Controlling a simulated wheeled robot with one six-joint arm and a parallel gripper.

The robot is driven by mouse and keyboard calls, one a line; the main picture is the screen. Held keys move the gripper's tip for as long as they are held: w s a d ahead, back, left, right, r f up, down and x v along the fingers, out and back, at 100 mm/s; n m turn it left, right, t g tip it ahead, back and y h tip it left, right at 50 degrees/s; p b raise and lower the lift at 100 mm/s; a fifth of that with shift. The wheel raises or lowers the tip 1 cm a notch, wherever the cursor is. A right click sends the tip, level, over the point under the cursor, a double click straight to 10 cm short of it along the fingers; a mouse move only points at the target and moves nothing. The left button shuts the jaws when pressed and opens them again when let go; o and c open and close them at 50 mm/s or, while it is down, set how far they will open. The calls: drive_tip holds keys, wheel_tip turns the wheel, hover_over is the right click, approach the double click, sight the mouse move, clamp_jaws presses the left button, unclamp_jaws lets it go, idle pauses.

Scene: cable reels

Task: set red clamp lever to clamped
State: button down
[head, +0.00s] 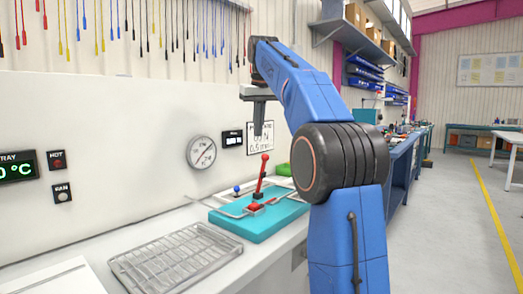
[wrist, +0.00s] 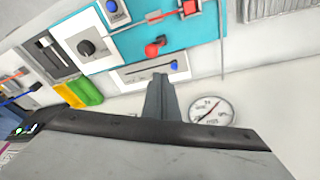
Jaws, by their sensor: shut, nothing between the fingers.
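The red clamp lever (head: 262,178) stands nearly upright, leaning slightly right, on a teal board (head: 240,228) on the white bench. It has a red ball at its top and a red block at its foot. In the wrist view its red ball (wrist: 152,50) shows just beyond my fingertips. My gripper (head: 260,131) points down above the lever, with a small gap between its fingertips and the ball in the head view. My gripper (wrist: 159,77) is shut and empty. I cannot tell from the lever's pose whether it is clamped.
A small blue knob (head: 237,189) stands left of the lever. A wire tray (head: 175,259) lies on the bench at the front. A round gauge (head: 201,152) is on the wall behind. A green object (head: 284,169) lies beyond the board. The aisle at right is clear.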

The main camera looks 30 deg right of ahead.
drive_tip(key=shift+w+d+r, duration=0.25)
drive_tip(key=shift+w+d, duration=0.45)
drive_tip(key=shift+w, duration=0.2)
drive_tip(key=shift+w+d+r, duration=0.25)
drive_tip(key=shift+w+d, duration=0.45)
drive_tip(key=shift+w, duration=0.15)
wheel_tip(320, 180, down, 9)
drive_tip(key=s, duration=0.1)
drive_tip(key=shift+s+f, duration=0.2)
drive_tip(key=shift+s, duration=0.05)
drive_tip(key=shift+d, duration=0.1)
drive_tip(key=shift+s, duration=0.1)
